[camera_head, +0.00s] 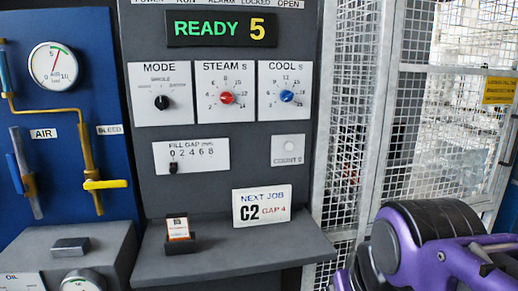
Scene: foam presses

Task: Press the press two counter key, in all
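The counter key (289,145) is a round pale button on a small light grey plate at the right of the grey control panel (230,125). The label under it starts with COUNT; its last character is hard to read. The display (221,29) above reads READY in green and 5 in yellow. Nothing touches or covers the key. Part of my purple and black arm (470,255) shows at the lower right, apart from the panel. My gripper is not in view.
MODE, STEAM and COOL knobs (227,97) and a fill gap slider (173,168) surround the key. Below, a NEXT JOB card (261,206) reads C2 GAP 4, above a shelf (235,257) with a small card holder (180,241). A mesh fence (345,110) stands right.

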